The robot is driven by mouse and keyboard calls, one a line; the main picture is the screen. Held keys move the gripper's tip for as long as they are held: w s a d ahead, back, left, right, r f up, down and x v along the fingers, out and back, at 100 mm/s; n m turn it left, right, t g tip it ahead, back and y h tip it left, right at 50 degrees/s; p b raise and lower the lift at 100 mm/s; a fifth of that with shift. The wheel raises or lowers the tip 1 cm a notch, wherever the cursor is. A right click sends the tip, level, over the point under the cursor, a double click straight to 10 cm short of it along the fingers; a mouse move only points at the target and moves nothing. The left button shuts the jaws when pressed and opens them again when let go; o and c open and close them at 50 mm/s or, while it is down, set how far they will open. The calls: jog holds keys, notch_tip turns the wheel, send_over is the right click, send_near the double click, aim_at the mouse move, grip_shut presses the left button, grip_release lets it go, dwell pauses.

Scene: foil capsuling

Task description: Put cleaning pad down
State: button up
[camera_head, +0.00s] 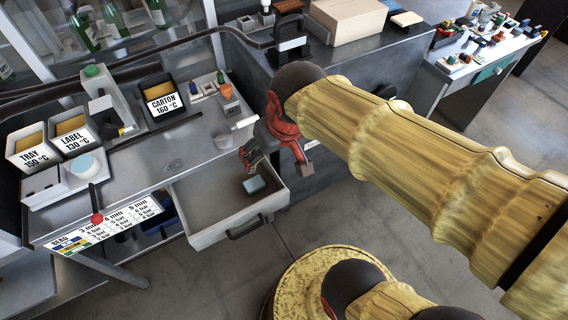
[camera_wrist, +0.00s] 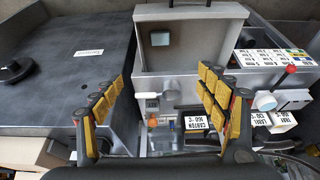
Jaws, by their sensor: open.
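In the wrist view the pad (camera_wrist: 160,39) shows near the top, inside the drawer (camera_wrist: 190,14). My gripper (camera_head: 279,166) is above the drawer's back right part, its fingers spread apart with nothing between them. In the wrist view both fingers with yellow pads (camera_wrist: 163,82) stand wide apart. The pad is clear of the fingers.
A red-knobbed lever (camera_head: 97,218) stands at the left. A grey cabinet (camera_head: 262,95) is close beside my gripper.

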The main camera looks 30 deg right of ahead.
jog(key=s+r+t, duration=0.1)
jog(key=s+r, duration=0.1)
jog(key=s, duration=0.4)
jog(key=shift+o, duration=0.5)
jog(key=shift+r, duration=0.1)
